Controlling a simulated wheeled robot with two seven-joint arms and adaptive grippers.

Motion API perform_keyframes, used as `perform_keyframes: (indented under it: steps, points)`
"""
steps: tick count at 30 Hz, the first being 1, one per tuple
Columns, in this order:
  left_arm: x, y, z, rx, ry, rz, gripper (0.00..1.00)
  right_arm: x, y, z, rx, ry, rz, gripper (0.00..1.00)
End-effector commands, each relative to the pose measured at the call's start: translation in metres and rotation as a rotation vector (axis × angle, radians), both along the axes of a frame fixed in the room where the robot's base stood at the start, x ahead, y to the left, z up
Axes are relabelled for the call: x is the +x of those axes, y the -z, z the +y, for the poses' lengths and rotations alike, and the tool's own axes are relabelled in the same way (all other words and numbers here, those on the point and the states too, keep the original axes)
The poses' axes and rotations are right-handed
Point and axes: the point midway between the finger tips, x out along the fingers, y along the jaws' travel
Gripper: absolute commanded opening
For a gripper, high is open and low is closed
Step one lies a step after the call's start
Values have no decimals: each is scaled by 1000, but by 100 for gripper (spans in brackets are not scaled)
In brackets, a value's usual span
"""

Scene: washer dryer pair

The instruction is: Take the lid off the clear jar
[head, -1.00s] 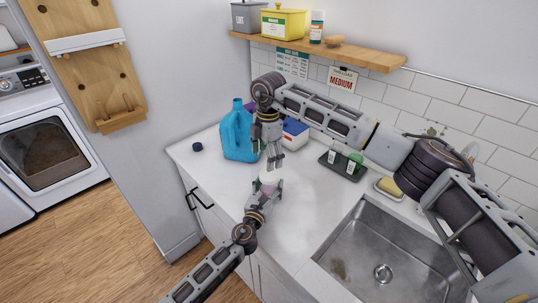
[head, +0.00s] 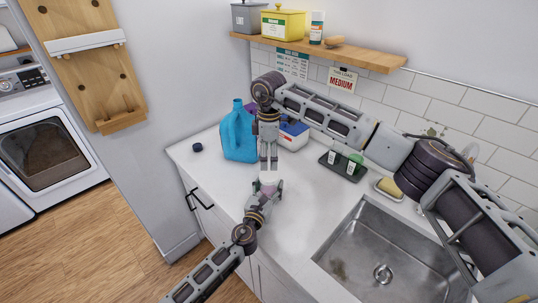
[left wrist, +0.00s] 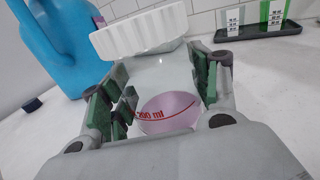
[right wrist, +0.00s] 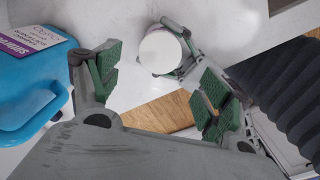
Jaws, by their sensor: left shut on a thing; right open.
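The clear jar has a red 200 ml mark and pale purple contents (left wrist: 168,112) in the left wrist view. Its white ribbed lid (left wrist: 140,33) sits on top; the lid also shows as a white disc in the right wrist view (right wrist: 161,52) and small in the head view (head: 269,177). My left gripper (left wrist: 155,95) is shut around the jar's body below the lid. My right gripper (right wrist: 163,88) is open and empty, pointing down above the lid; in the head view its fingertips (head: 268,167) are just over the jar, apart from the lid as far as I can tell.
A blue jug (head: 239,133) stands left of the jar, with a dark cap (head: 197,147) on the counter beside it. A blue and white box (head: 294,134) is behind my right gripper. A dark tray (head: 343,165) and the sink (head: 385,255) lie to the right.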

Motion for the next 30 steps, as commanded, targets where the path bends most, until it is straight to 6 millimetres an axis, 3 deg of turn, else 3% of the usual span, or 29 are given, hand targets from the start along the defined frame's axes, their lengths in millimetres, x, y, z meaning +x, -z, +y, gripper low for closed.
perform_keyframes:
  steps: [14,30]
  points:
    - [0,0,0,-1,0,1,0,0,11,0,0,-1,2,79]
    - [0,0,0,-1,0,1,0,0,67,0,1,-2,2,79]
